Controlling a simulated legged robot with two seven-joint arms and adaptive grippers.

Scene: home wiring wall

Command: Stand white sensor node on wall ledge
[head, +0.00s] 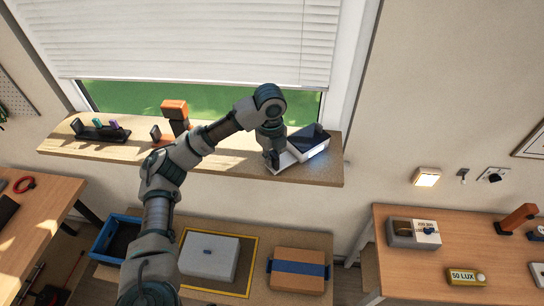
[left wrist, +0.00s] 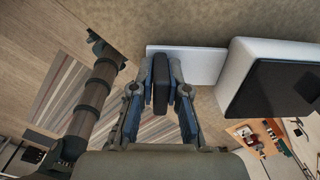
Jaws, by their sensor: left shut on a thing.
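The white sensor node (head: 316,147) is a white box with a dark panel on top. It is at the right part of the wooden wall ledge (head: 225,162) under the window. A thin white plate (head: 285,162) extends from its left side. My left gripper (head: 271,160) points down at this plate. In the left wrist view my left gripper (left wrist: 160,90) is shut on an upright black grip (left wrist: 160,70) in front of the white plate (left wrist: 195,62). The white box (left wrist: 237,72) with its black panel is to the right. I cannot tell whether its underside touches the ledge. My right gripper is out of view.
An orange-topped item (head: 174,107) and a dark rack (head: 100,132) stand farther left on the ledge. Below are a blue bin (head: 103,243), a grey case (head: 210,258) and a cardboard box (head: 298,271). A wooden table (head: 450,245) is at right.

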